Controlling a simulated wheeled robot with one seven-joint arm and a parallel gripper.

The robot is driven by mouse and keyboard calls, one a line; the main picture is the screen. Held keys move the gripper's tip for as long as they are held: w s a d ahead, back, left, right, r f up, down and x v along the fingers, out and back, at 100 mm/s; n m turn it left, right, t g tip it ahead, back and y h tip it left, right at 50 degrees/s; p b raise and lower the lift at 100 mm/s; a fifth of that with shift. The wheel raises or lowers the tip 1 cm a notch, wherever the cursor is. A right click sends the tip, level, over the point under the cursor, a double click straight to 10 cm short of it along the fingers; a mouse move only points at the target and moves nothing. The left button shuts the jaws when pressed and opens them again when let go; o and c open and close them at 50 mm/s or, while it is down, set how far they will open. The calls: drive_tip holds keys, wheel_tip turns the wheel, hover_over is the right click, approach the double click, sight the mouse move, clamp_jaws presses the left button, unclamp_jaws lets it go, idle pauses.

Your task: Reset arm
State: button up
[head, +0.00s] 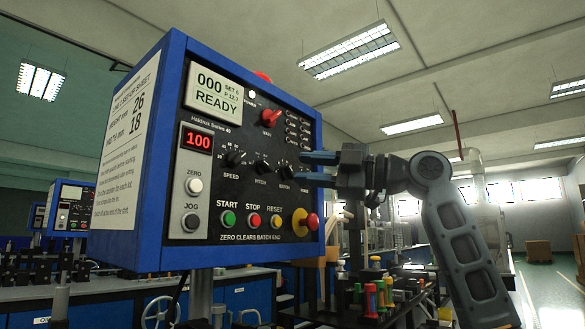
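My gripper (316,169) is in the head view, in front of the right part of a blue-framed control box (325,110). Its two blue fingers point left and are spread apart, with nothing between them. Its fingers cover part of the panel near the rightmost dark knob. My arm bends at an elbow-like joint and runs down to the lower right. I cannot tell whether the fingertips touch the panel.
The panel has a display (217,95) reading 000 READY, a red readout (197,141) showing 100, a green start button (229,218) and a red-and-yellow stop knob (304,222). Coloured spools (371,298) stand below the gripper. Open floor (545,285) shows at right.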

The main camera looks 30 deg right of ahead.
drive_tip(key=shift+s+d, duration=0.25)
drive_tip(key=shift+s, duration=0.1)
idle(0.3)
